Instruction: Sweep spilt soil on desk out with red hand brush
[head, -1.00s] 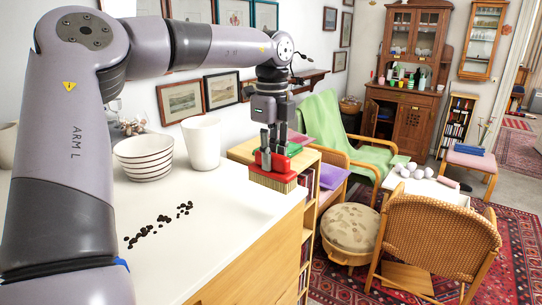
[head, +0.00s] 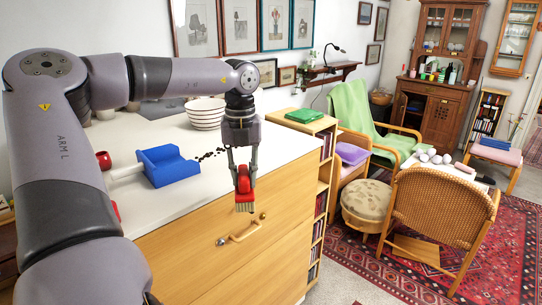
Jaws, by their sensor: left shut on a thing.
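My left gripper (head: 242,172) is shut on the red hand brush (head: 244,186). The brush hangs with its pale bristles (head: 245,207) pointing down, in front of the desk's drawer front as I see it. Dark crumbs of spilt soil (head: 211,155) lie on the white desk top (head: 270,142), behind and left of the brush. The blue dustpan (head: 168,166) hides part of the view near them. My right gripper is not in view.
A striped bowl stack (head: 206,113) stands at the back of the desk. A red round object (head: 103,160) is at the left beside my arm. A bookcase with a green book (head: 304,116) adjoins the desk's right end. A wicker chair (head: 440,220) and stool (head: 368,207) stand beyond on the rug.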

